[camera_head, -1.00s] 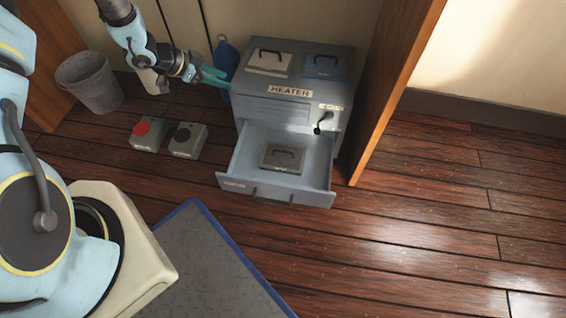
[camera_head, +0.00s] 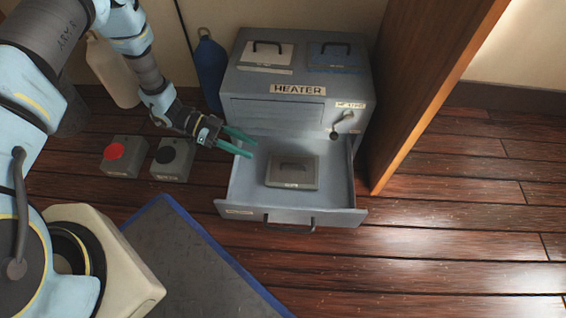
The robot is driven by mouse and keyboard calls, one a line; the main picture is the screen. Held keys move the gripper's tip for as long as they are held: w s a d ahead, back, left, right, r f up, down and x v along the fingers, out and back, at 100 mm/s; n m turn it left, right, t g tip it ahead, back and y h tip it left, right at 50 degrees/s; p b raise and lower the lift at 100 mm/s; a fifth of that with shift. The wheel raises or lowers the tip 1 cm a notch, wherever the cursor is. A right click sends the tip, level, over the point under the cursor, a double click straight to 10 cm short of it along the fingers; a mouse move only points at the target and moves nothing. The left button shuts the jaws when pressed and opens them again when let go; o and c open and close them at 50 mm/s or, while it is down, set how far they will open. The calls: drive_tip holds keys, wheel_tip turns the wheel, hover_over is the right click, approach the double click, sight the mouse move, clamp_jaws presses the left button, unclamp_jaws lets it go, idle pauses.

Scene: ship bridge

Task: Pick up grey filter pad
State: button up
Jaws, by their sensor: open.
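The grey filter pad (camera_head: 292,172), a flat block with a dark handle on top and a small label at its front, lies in the open drawer (camera_head: 240,211) of the grey heater cabinet (camera_head: 271,110). My gripper (camera_head: 246,144) is open and empty, with two teal fingers pointing right. In the picture it overlaps the drawer's left wall, up and left of the pad and apart from it. Its exact height above the drawer is hard to tell.
A white pad (camera_head: 267,55) and a blue pad (camera_head: 335,57) lie on the cabinet top. A crank handle (camera_head: 341,124) sticks out at its front right. Boxes with a red button (camera_head: 114,151) and a black button (camera_head: 165,155) stand left. A wooden panel (camera_head: 420,90) stands close on the right.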

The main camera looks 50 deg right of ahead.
sight(279, 168)
drive_tip(key=b+x, duration=0.1)
drive_tip(key=x, duration=0.2)
drive_tip(key=b+x, duration=0.2)
drive_tip(key=x, duration=0.2)
drive_tip(key=b+x, duration=0.1)
drive_tip(key=x, duration=0.2)
drive_tip(key=shift+d+f+b, duration=0.2)
drive_tip(key=shift+f+b, duration=0.2)
drive_tip(key=shift+f, duration=0.1)
clamp_jaws()
idle(0.9)
